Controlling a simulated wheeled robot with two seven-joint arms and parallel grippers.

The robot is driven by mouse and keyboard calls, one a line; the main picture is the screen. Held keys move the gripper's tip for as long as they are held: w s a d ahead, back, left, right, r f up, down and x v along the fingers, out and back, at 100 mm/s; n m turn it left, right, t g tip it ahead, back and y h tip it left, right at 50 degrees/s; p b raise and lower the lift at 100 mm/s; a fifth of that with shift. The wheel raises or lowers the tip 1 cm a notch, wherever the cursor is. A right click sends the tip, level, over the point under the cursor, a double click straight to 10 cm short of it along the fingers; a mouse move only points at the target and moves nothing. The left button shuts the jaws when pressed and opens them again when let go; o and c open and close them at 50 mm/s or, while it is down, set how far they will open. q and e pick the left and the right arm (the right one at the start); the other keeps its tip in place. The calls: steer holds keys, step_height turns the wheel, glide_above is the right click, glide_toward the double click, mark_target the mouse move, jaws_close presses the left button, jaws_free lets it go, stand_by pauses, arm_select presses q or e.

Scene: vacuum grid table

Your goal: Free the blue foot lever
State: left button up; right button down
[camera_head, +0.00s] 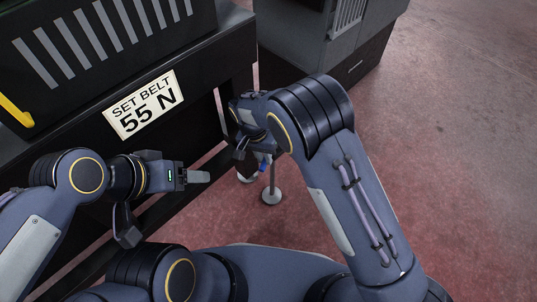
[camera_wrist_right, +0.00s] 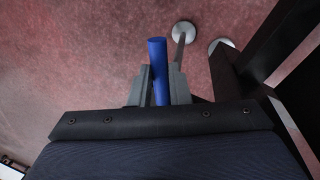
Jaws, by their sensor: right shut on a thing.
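The blue foot lever (camera_wrist_right: 156,62) is a blue rod in the right wrist view, standing up between the two grey fingers of my right gripper (camera_wrist_right: 160,84). The fingers are shut on it, and its rounded end sticks out past them. In the head view only a small blue bit of the lever (camera_head: 263,164) shows beside my right wrist; my own arm hides the rest. My left gripper (camera_head: 199,177) is in front of the black machine frame at the left. Its fingers are seen side-on, so their gap does not show. No held thing is visible there.
A black machine frame (camera_head: 218,66) with a "SET BELT 55 N" sign (camera_head: 140,104) fills the left. Metal posts with round feet (camera_head: 271,196) stand by my right gripper. A grey cabinet (camera_head: 340,55) stands behind. Red floor (camera_head: 455,130) is clear at the right.

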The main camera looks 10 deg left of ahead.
steer(key=shift+w+a+m, duration=0.1)
steer(key=shift+a+m, duration=0.25)
steer(key=shift+m, duration=0.25)
steer(key=c, duration=1.3)
jaws_free()
steer(key=shift+c, duration=0.2)
step_height(320, 180, up, 8)
steer(key=a+p, duration=0.1)
steer(key=p, duration=0.1)
steer(key=shift+w+a+p, duration=0.25)
steer(key=shift+p, duration=0.15)
